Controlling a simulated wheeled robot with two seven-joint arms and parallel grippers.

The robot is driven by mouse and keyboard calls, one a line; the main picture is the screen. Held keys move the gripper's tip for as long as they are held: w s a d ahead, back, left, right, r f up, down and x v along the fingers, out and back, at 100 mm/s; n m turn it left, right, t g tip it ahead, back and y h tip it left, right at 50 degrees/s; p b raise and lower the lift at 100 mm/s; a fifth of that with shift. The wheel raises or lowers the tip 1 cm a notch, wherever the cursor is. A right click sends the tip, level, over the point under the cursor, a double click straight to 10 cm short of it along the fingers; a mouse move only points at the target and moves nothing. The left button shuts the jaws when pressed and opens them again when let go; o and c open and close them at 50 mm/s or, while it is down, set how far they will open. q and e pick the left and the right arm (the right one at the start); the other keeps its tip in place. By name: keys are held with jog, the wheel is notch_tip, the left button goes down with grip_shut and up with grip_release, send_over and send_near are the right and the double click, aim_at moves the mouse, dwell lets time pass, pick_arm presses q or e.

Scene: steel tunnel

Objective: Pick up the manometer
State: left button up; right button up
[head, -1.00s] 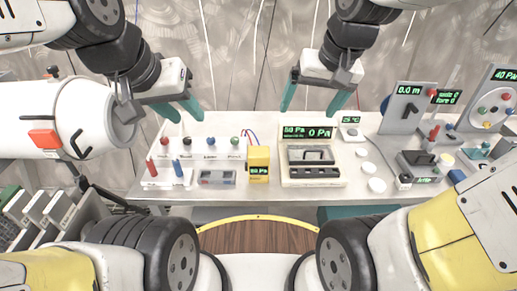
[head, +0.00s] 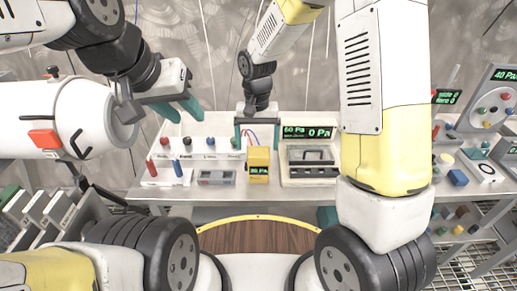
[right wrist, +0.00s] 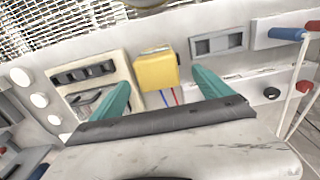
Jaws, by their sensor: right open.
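My right gripper (head: 257,137) is open behind the box. In the right wrist view my right gripper (right wrist: 164,90) has its teal fingers on either side of the box's near end, apart from it. My left gripper (head: 186,110) is open and empty, above the bench's left part.
The cream case (head: 310,165) with a Pa display stands close right of the yellow box. A grey instrument (head: 215,178) lies to its left, near a white rack with red and blue pieces (head: 168,175). My right arm covers the bench's right middle.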

aim_at(258, 150)
jog(key=f, duration=0.5)
jog(key=shift+s+d+f, duration=0.1)
jog(key=shift+d, duration=0.15)
jog(key=c, duration=1.6)
